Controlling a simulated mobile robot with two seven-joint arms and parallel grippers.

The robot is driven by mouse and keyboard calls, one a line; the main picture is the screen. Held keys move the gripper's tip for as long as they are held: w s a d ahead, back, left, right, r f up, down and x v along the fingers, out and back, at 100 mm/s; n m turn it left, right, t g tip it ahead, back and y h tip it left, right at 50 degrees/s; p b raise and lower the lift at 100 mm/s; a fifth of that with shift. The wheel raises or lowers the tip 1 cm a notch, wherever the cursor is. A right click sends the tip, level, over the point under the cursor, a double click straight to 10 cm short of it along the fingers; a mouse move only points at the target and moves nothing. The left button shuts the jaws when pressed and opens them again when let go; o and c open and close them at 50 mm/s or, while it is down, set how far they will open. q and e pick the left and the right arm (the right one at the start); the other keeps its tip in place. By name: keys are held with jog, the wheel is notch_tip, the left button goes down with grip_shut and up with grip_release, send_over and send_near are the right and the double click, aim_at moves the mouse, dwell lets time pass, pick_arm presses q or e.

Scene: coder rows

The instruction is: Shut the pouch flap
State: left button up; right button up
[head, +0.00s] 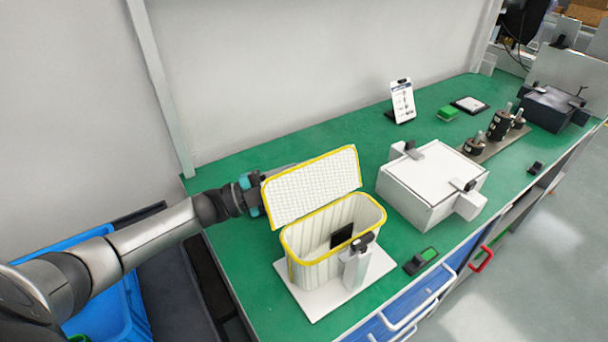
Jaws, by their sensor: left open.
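The pouch (308,262) is a ribbed cream container with a yellow rim. It stands on a white base plate (372,275) on the green bench. Its flap (311,186), a white grid panel with a yellow edge, stands up and tilted at the back, so the pouch is open. A small black square (341,237) shows at the inside of the pouch. My left gripper (262,192) is at the left edge of the flap, partly hidden behind it; its fingertips are not clear and I cannot tell whether it touches. My right gripper is not in view.
A white box (433,180) with dark clips stands right of the pouch. A white post with a black latch (362,243) stands at the pouch's front. A blue bin (108,290) is lower left.

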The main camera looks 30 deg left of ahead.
pick_arm(q)
jog(key=shift+c, duration=0.3)
grip_shut()
dwell(1.1)
